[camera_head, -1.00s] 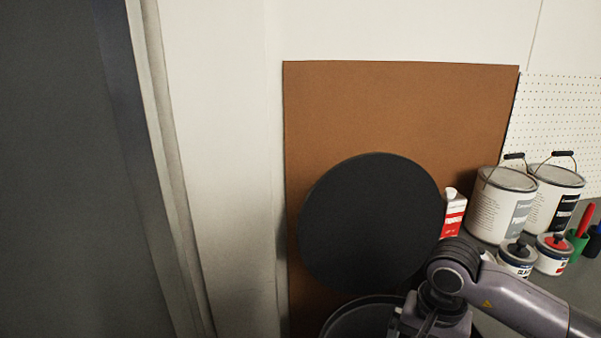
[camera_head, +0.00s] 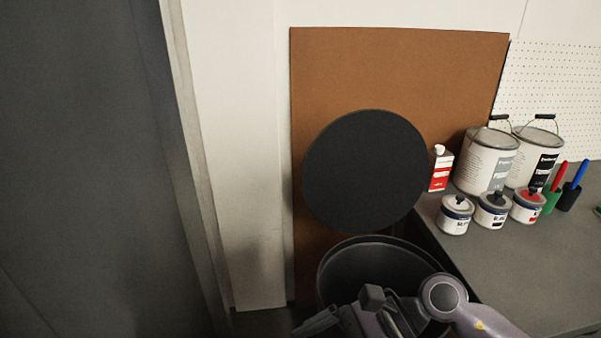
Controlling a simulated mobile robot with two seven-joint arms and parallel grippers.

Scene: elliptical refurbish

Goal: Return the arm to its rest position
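My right arm comes in from the bottom right, and its wrist hangs low in front of a dark round bin. My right gripper (camera_head: 322,322) is partly in view at the bottom edge. Its fingertips are cut off or too unclear to show whether it is open. I see nothing held in the visible part. My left arm and gripper are not in view.
The black bin (camera_head: 335,262) stands open below a black disc (camera_head: 365,170), by a brown board (camera_head: 400,65). A grey worktop (camera_head: 520,270) at right carries large paint cans (camera_head: 487,165), small tins (camera_head: 455,215), a red-and-white bottle (camera_head: 440,172) and brush-like tools (camera_head: 570,190).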

